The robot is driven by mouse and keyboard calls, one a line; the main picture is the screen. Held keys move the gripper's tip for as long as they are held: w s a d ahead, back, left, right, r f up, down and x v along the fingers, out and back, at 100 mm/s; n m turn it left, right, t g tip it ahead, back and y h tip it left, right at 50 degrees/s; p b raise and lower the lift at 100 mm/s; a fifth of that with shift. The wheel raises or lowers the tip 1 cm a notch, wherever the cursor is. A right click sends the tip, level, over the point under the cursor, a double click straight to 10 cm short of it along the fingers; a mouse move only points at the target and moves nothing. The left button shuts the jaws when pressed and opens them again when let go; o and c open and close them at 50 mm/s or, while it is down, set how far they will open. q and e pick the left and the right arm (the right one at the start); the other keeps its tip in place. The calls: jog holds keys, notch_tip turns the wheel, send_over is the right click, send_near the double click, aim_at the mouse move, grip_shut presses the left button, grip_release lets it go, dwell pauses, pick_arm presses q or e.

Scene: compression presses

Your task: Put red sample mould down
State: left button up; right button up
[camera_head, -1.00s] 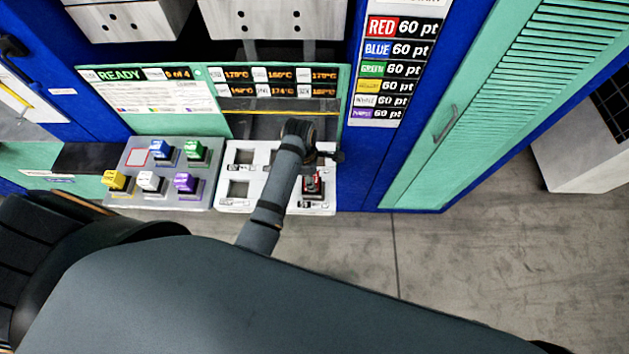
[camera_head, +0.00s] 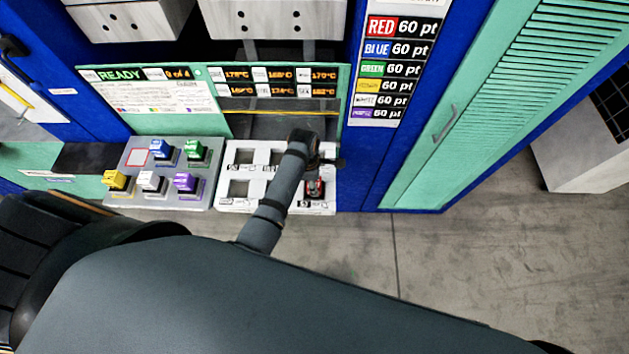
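The red sample mould (camera_head: 314,188) is at the lower right cell of the white press tray (camera_head: 228,204), mostly under the end of my arm. Whether it rests fully in the cell is hard to see. My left gripper (camera_head: 317,170) is right above the mould, pointing down. My wrist covers its fingers, so I cannot see whether they are open or shut on the mould. My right gripper is not in view.
A grey rack (camera_head: 125,160) left of the tray holds blue, green, yellow, white and purple moulds, with one red-outlined empty spot (camera_head: 137,158). Other visible tray cells, such as the lower left one (camera_head: 238,188), are empty. A blue cabinet wall (camera_head: 352,185) stands close at right.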

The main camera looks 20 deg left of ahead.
pick_arm(q)
jog(key=shift+o, duration=1)
jog(key=shift+r, duration=0.2)
notch_tip(320, 180, up, 12)
jog(key=a, duration=0.1)
jog(key=shift+s+a, duration=0.2)
jog(key=shift+f, duration=0.1)
